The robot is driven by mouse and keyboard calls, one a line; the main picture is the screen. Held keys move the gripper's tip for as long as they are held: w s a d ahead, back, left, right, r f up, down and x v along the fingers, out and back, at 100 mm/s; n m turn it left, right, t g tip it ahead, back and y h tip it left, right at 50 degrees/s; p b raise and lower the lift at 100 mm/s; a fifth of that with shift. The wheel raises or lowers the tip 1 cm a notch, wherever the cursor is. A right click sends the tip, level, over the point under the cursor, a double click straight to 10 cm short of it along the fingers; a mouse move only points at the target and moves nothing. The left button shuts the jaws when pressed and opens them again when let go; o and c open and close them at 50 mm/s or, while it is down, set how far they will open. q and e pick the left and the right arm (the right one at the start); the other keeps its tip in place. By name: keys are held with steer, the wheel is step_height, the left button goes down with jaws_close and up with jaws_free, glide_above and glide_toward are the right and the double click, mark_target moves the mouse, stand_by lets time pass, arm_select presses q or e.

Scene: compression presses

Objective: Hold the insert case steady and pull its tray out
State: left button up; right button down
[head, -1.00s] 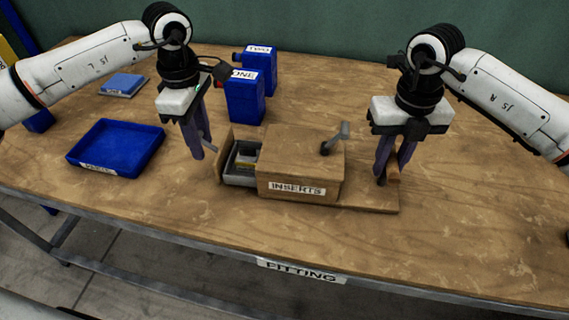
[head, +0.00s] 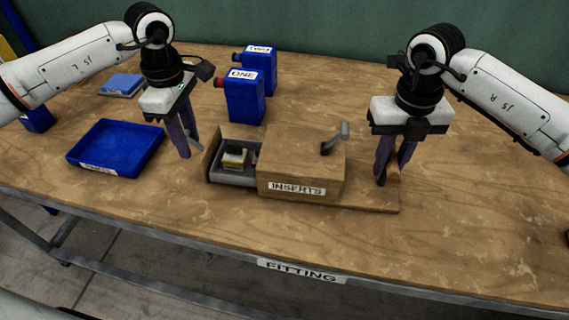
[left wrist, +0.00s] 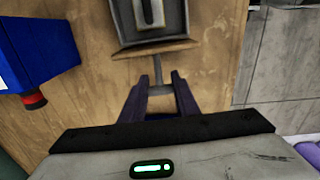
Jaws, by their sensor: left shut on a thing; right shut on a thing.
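The wooden insert case (head: 296,146), labelled INSERTS, stands on a board in the head view. Its grey tray (head: 234,180) sticks out of the left side, behind a wooden front panel (head: 212,154), with small pale items inside. The tray also shows at the top of the left wrist view (left wrist: 125,28). My left gripper (head: 185,156) is shut on the tray's pull at the panel; the pull shows between its fingers in the left wrist view (left wrist: 160,76). My right gripper (head: 382,182) is shut on a wooden post (head: 394,173) at the right end of the board.
A grey lever (head: 336,137) rises from the case top. Blue containers ONE (head: 244,98) and TWO (head: 262,68) stand behind the tray. A blue bin (head: 115,145) lies to the left, with bare table between it and the left gripper. The table's front edge is close.

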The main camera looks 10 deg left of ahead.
arm_select(q)
steer(key=shift+a+r, duration=0.1)
steer(key=shift+a, duration=1.2)
arm_select(e)
steer(key=shift+d, duration=0.1)
arm_select(q)
steer(key=o, duration=1.3)
steer(key=shift+c, duration=0.2)
steer(key=shift+s, duration=0.1)
step_height(320, 180, up, 12)
arm_select(e)
steer(key=c, duration=1.4)
jaws_free()
steer(key=shift+c, duration=0.2)
